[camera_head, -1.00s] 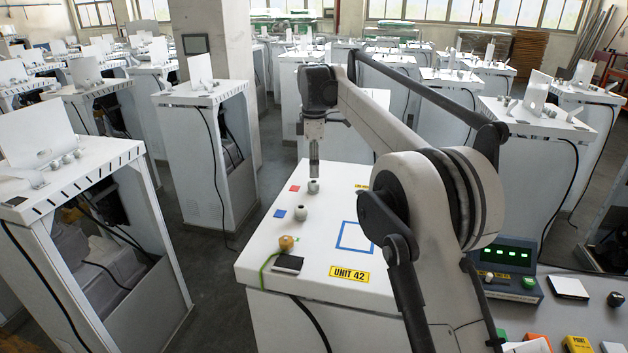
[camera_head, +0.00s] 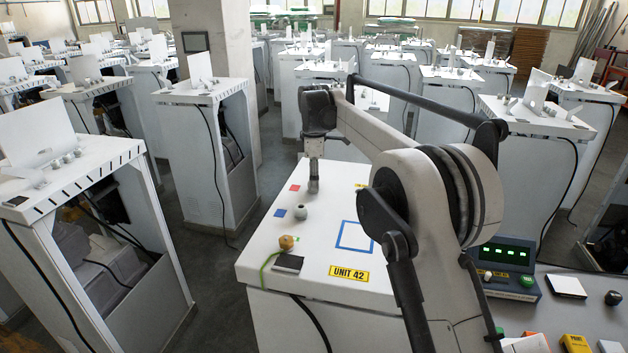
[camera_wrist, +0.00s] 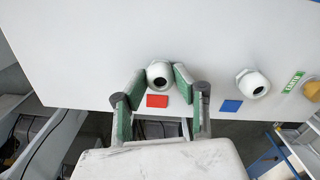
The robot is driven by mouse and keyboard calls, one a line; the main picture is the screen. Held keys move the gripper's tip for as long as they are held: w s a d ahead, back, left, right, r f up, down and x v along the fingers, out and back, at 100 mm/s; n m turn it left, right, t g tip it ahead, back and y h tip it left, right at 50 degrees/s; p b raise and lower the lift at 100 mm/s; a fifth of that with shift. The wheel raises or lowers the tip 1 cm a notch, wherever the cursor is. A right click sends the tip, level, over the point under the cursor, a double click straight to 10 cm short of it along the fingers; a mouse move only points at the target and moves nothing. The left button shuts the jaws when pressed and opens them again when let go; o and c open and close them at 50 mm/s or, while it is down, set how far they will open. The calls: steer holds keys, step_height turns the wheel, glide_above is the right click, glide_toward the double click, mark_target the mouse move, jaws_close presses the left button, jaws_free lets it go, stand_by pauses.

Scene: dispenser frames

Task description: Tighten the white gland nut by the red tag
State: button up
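The white gland nut (camera_wrist: 160,74) by the red tag (camera_wrist: 157,101) sits on the white panel in the wrist view. It is round with a dark centre. My gripper (camera_wrist: 160,71) has its green-padded fingers on either side of this nut, their tips close to it or touching. I cannot tell whether they grip it. In the head view my gripper (camera_head: 313,188) is down at the cabinet top beside the red tag (camera_head: 295,188), and it hides the nut. A second white gland nut (camera_wrist: 253,83) stands by the blue tag (camera_wrist: 231,106), apart from the gripper.
A brass-coloured fitting (camera_head: 286,242) with a green cable is near the cabinet's front left, by a dark plate (camera_head: 288,263). A blue square outline (camera_head: 356,236) marks bare top to the right. A control box (camera_head: 508,268) with green lights stands at lower right.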

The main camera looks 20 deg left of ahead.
steer(key=c, duration=0.3)
steer(key=shift+c, duration=0.2)
steer(key=shift+m, duration=0.3)
steer(key=m+b, duration=0.2)
steer(key=m, duration=0.2)
steer(key=m+b, duration=0.1)
steer(key=m, duration=0.6)
steer(key=shift+s+m, duration=0.1)
steer(key=shift+m, duration=0.2)
steer(key=m+b, duration=0.1)
steer(key=m, duration=0.5)
steer(key=shift+a, duration=0.1)
steer(key=m, duration=0.5)
steer(key=shift+m, duration=0.3)
